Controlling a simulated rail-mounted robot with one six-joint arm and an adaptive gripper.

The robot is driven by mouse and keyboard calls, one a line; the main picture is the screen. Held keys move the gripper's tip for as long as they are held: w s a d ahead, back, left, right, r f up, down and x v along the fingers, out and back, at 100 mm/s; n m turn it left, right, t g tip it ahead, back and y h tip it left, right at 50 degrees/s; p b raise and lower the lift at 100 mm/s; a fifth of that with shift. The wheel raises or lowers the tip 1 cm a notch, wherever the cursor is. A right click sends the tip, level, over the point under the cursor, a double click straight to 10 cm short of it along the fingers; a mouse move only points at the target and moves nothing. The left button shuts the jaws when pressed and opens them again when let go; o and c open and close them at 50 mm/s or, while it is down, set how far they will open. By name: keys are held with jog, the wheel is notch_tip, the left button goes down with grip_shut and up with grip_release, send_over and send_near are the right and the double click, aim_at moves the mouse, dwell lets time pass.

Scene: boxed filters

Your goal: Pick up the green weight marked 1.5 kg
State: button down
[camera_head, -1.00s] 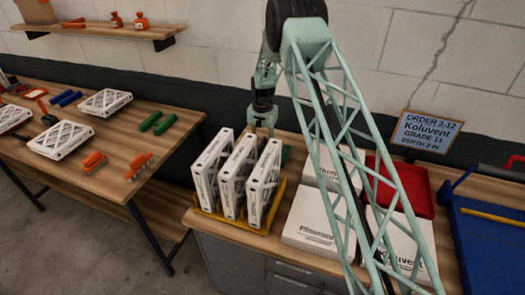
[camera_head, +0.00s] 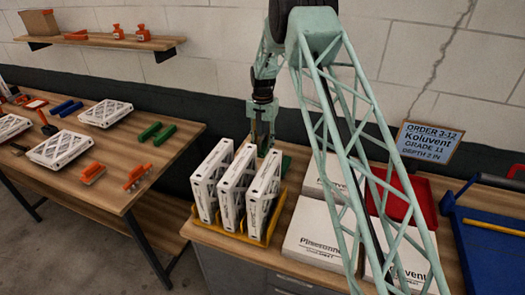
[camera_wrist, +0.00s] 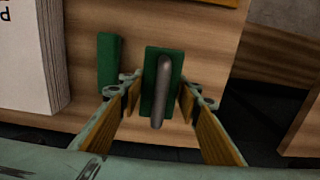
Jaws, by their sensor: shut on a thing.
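A green weight (camera_wrist: 151,105) with a grey bar handle (camera_wrist: 161,90) sits between the two fingers of my gripper (camera_wrist: 157,112) in the wrist view. The fingers, with tan pads, are shut on it from both sides. No marking can be read on it. A second green block (camera_wrist: 109,62) lies on the wooden tabletop to its left, apart from the fingers. In the head view, my gripper (camera_head: 263,140) is behind the white filters, and a green block (camera_head: 287,163) shows to its right. I cannot tell whether the held weight is clear of the table.
A yellow tray (camera_head: 238,236) holds upright white filters (camera_head: 231,185) in front of my gripper. White boxes (camera_head: 314,232) and a red tray (camera_head: 400,207) stand to the right. Another table (camera_head: 105,184) with filters and green bars is at left.

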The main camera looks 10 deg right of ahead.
jog(key=shift+w+r, duration=0.1)
jog(key=shift+r, duration=0.35)
